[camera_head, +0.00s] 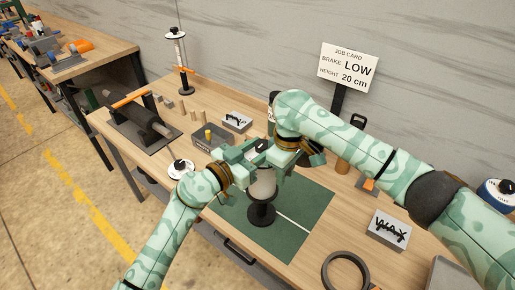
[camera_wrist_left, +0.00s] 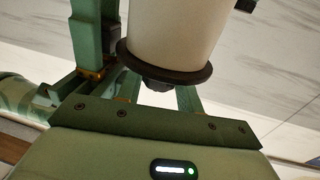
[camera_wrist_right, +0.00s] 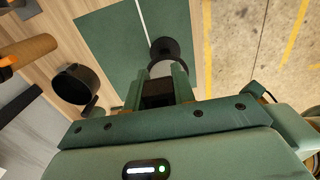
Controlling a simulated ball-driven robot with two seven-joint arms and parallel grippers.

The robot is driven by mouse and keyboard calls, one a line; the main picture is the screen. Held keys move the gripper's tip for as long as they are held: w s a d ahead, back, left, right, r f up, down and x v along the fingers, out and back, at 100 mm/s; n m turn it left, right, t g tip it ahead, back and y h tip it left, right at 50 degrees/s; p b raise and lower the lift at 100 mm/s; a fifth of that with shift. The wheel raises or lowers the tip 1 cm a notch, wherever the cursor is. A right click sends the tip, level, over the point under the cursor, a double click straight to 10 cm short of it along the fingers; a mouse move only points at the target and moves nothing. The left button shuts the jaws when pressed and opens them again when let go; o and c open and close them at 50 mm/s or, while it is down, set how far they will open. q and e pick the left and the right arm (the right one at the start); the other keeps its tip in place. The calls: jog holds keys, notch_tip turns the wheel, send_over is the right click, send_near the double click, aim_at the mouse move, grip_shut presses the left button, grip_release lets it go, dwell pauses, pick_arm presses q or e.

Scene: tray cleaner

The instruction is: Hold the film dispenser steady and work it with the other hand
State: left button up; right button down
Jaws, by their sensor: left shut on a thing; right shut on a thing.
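The film dispenser stands on the green mat (camera_head: 309,205), with a pale roll (camera_head: 263,184) above a round black base (camera_head: 262,213). My left gripper (camera_head: 246,153) is shut at its top end. In the left wrist view the pale roll (camera_wrist_left: 175,35) has a dark flange (camera_wrist_left: 165,72), with a dark knob (camera_wrist_left: 158,86) between the fingers. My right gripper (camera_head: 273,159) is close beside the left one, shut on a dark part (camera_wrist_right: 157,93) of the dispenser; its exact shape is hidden. The base (camera_wrist_right: 166,50) shows beyond the right fingers.
A job card (camera_head: 348,67) reads brake LOW, height 20 cm. A grey bin (camera_head: 210,137) and a black roller device (camera_head: 148,124) stand to the left. The mat's right part is clear.

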pick_arm(q)
jog(key=shift+s+n+t+y, duration=0.1)
jog(key=shift+n+t+y, duration=0.3)
jog(key=shift+y, duration=0.1)
jog(key=o, duration=1)
jog(key=v, duration=1.2)
